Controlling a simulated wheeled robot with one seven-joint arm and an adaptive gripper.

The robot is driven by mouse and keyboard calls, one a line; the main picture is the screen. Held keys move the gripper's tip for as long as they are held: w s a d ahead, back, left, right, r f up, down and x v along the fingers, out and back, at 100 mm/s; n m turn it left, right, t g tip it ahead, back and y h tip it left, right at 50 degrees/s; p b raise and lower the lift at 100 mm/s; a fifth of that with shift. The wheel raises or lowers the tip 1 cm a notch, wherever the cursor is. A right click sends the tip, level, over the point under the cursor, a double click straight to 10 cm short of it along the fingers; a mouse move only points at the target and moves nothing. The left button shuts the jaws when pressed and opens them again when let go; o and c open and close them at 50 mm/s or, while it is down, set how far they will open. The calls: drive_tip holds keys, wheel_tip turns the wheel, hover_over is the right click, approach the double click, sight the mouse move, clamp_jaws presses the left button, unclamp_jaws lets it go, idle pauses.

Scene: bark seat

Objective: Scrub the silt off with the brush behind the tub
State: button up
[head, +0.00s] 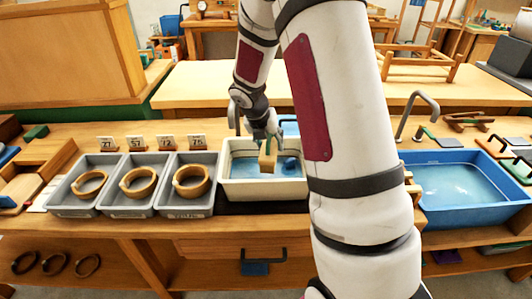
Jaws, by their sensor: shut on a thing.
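My gripper (266,138) is over the cream tub (237,188), left of my upper arm. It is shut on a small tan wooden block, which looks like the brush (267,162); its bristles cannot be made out. The brush is in or just above the blue water in the tub, and I cannot tell whether it touches anything. No silt can be told apart at this size. A larger blue tub (486,208) of water stands to the right, partly hidden by my arm.
Three grey trays (75,210) with wooden rings (138,183) stand left of the cream tub, with number cards (167,142) behind. A green-handled tool (431,138) lies behind the blue tub. Dark rings (56,264) lie on the lower shelf. A second bench (190,88) stands behind.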

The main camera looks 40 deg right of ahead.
sight(289, 166)
drive_tip(key=shift+s+d+f+n+t+b, duration=0.1)
drive_tip(key=shift+s+f+n+t+b, duration=0.25)
drive_tip(key=shift+f+n+b, duration=0.4)
wheel_tip(289, 166, down, 5)
drive_tip(key=b, duration=0.5)
drive_tip(key=shift+w+r, duration=0.1)
drive_tip(key=shift+r, duration=0.05)
drive_tip(key=shift+f+b, duration=0.4)
drive_tip(key=shift+b, duration=0.3)
drive_tip(key=shift+f+b, duration=0.7)
drive_tip(key=shift+f, duration=0.25)
